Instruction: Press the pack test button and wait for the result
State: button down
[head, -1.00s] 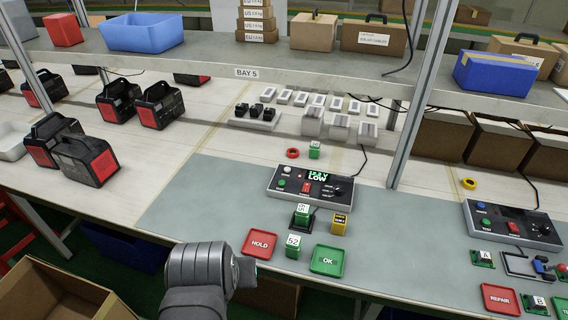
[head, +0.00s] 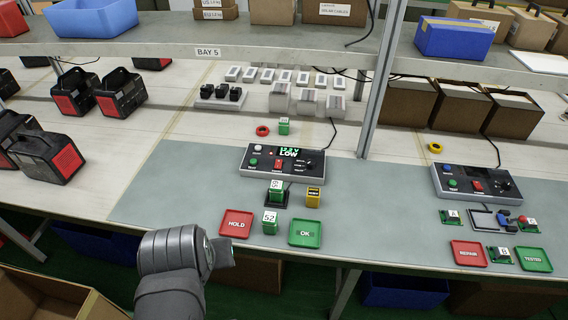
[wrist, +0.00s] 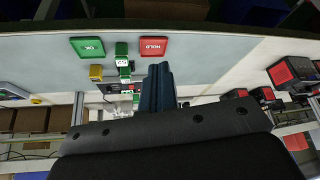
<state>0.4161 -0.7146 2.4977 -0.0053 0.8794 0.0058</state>
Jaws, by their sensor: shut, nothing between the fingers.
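The test console (head: 282,174) is a dark panel on the grey mat, with a screen showing a voltage and "LOW". It has a white button (head: 265,149), a green button (head: 254,162), a red switch (head: 278,164) and a knob. Behind the front green pack 52 (head: 269,222), another numbered green pack (head: 276,192) sits in a black cradle before the console. My gripper (head: 228,252) is shut and empty at the mat's front edge, just in front of the red HOLD tray (head: 236,224). Its fingers also show in the wrist view (wrist: 158,88). The console is partly hidden there.
A green OK tray (head: 305,233) lies right of pack 52, and a yellow block (head: 313,196) stands behind it. A second console (head: 475,183) is at the right. A shelf post (head: 374,85) rises behind the mat. The mat's left part is clear.

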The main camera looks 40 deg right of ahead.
dwell(0.7)
jog(key=c, duration=1.6)
grip_release()
jog(key=shift+w+d+r, duration=0.1)
jog(key=shift+w+r, duration=0.05)
jog(key=o, duration=1.6)
jog(key=w+d+r+n+g+h, duration=0.1)
jog(key=w+d+r+n, duration=0.5)
jog(key=w+d, duration=0.1)
jog(key=shift+g, duration=0.4)
jog(key=w+d+r+n+g+h, duration=0.1)
jog(key=w+d+r+n+g, duration=0.15)
jog(key=w+d+n, duration=0.6)
jog(key=w+d+f+m, duration=0.1)
jog(key=w+d+f, duration=0.1)
jog(key=d+f, duration=0.3)
notch_tip(320, 180, down, 4)
jog(key=shift+d+r, duration=0.1)
jog(key=shift+d, duration=0.15)
jog(key=shift+t, duration=0.25)
jog(key=w+v, duration=0.1)
jog(key=v, duration=0.8)
jog(key=shift+s+a+r, duration=0.3)
jog(key=shift+s+r, duration=0.05)
jog(key=shift+s, duration=0.15)
